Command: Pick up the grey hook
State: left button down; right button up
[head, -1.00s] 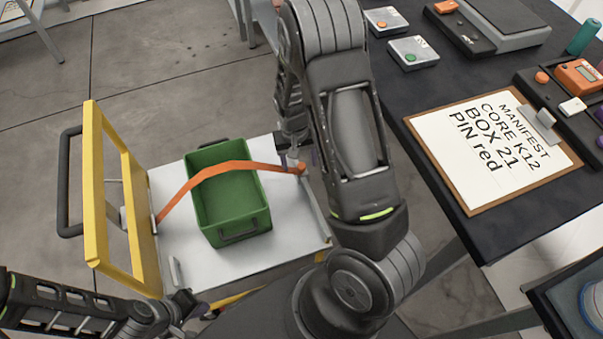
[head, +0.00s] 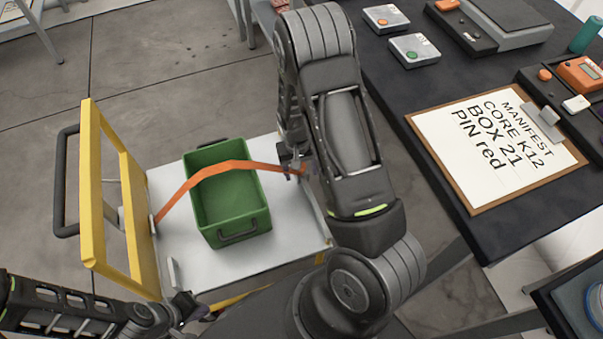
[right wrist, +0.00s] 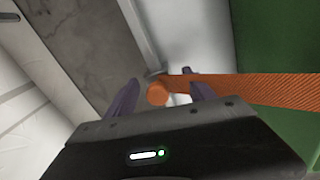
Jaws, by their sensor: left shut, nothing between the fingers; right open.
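An orange strap (head: 235,166) arches over a green box (head: 231,203) from the left side of a cart to its right edge. In the right wrist view the strap (right wrist: 250,90) runs to a round orange end (right wrist: 157,94). My right gripper (right wrist: 163,90) is open, with this end between or just beyond its fingers; I cannot tell which. In the head view the right gripper (head: 298,170) is at the strap's right end. I cannot make out the grey hook clearly there. My left gripper (head: 188,305) is shut and empty near the cart's front left corner.
The cart's white deck (head: 285,225) has a yellow frame (head: 92,190) at its left. A dark table (head: 400,90) at the right holds a clipboard (head: 497,150) and several devices. Open floor (head: 180,60) lies behind the cart.

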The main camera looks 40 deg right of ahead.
jog(key=shift+c, duration=0.2)
grip_shut()
dwell(0.3)
